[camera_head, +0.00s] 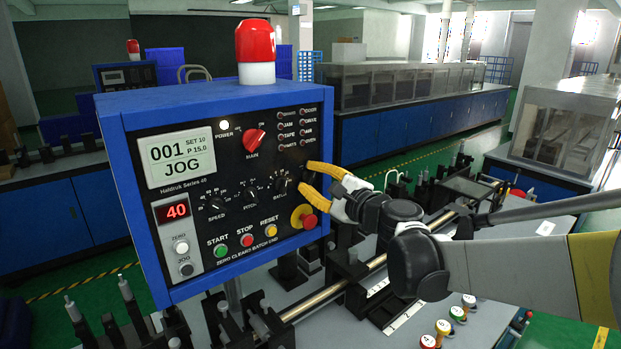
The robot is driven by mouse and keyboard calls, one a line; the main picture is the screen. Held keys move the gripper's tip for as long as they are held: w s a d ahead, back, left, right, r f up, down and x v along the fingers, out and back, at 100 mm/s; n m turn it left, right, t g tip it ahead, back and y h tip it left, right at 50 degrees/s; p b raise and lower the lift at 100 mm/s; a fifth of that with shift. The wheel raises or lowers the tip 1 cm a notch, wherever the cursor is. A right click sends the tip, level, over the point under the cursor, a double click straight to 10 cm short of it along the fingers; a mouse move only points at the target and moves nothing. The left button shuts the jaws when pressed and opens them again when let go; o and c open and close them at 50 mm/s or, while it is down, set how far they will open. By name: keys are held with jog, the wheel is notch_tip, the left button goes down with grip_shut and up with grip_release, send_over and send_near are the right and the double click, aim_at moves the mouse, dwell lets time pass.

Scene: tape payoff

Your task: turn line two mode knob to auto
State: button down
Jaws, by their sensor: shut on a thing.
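The blue-framed control panel (225,190) faces me, its display (180,157) reading "001", "SET 10", "P 15.0" and "JOG". Along its middle run small black dials for SPEED (216,205), PITCH (250,196) and a third (281,186). My gripper (308,178) reaches in from the right, at the panel's right edge beside the third dial. Its two yellow fingers, one above the other, are shut on a dark knob, which I take to be the mode knob. The fingers mostly hide this knob, and I cannot read its label or pointer.
A red-and-yellow emergency stop (304,217) sits just below my fingers. START, STOP and RESET buttons line the bottom. A red MAIN knob (254,140) is above, and a red beacon (256,52) tops the panel. Rods and fixtures (345,285) stand on the bench below.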

jog(key=n, duration=1.1)
jog(key=shift+f+n+p, duration=0.2)
jog(key=shift+n+p, duration=0.1)
dwell(0.3)
jog(key=c, duration=1)
grip_release()
jog(key=shift+c, duration=0.2)
jog(key=v, duration=1.2)
